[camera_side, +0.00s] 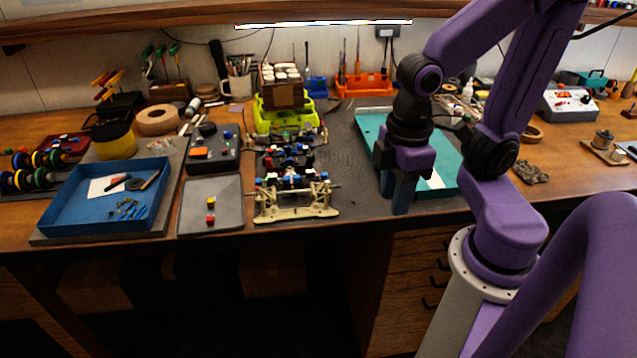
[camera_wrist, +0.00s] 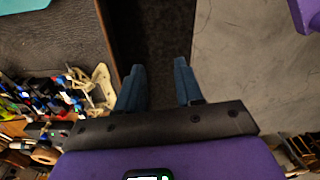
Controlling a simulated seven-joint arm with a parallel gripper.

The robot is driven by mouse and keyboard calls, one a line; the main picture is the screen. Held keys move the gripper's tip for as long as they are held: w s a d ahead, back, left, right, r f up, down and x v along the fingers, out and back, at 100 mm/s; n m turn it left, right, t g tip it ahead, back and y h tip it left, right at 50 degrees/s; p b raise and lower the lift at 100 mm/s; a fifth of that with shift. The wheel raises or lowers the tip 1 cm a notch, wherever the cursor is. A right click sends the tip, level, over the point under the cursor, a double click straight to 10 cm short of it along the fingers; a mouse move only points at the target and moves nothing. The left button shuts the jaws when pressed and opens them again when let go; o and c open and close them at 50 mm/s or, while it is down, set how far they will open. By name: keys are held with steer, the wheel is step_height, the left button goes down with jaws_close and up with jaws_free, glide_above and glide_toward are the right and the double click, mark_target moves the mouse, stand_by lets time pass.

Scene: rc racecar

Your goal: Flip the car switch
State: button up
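The RC car chassis (camera_side: 297,205) sits on the dark mat left of centre in the side view, with a tan end towards the front edge and blue, red and white parts along it. Part of it shows at the left of the wrist view (camera_wrist: 101,85). I cannot make out which small part is its switch. My gripper (camera_side: 393,203) points down to the right of the car, apart from it, near the bench's front edge. In the wrist view its two blue fingers (camera_wrist: 159,66) are spread with nothing between them.
A blue tray (camera_side: 62,207), a grey tray (camera_side: 211,218) and a dark box with buttons (camera_side: 213,155) stand left of the car. A teal tray (camera_side: 446,165) lies behind my gripper. The mat between car and gripper is clear.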

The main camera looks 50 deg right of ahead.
steer(key=w+d+r+m+y, duration=0.1)
steer(key=w+d+r+m, duration=0.15)
steer(key=w+m, duration=0.95)
steer(key=w+d+r+m+t, duration=0.1)
steer(key=w+d+m+t, duration=0.1)
steer(key=w+d+m, duration=0.75)
steer(key=w+f, duration=0.1)
steer(key=f, duration=0.4)
steer(key=w+f+n, duration=0.1)
steer(key=w+f, duration=0.1)
steer(key=f, duration=0.4)
steer(key=w+f+n, duration=0.1)
steer(key=f, duration=0.4)
steer(key=shift+w+d+f, duration=0.15)
steer(key=shift+w+f, duration=0.15)
jaws_close()
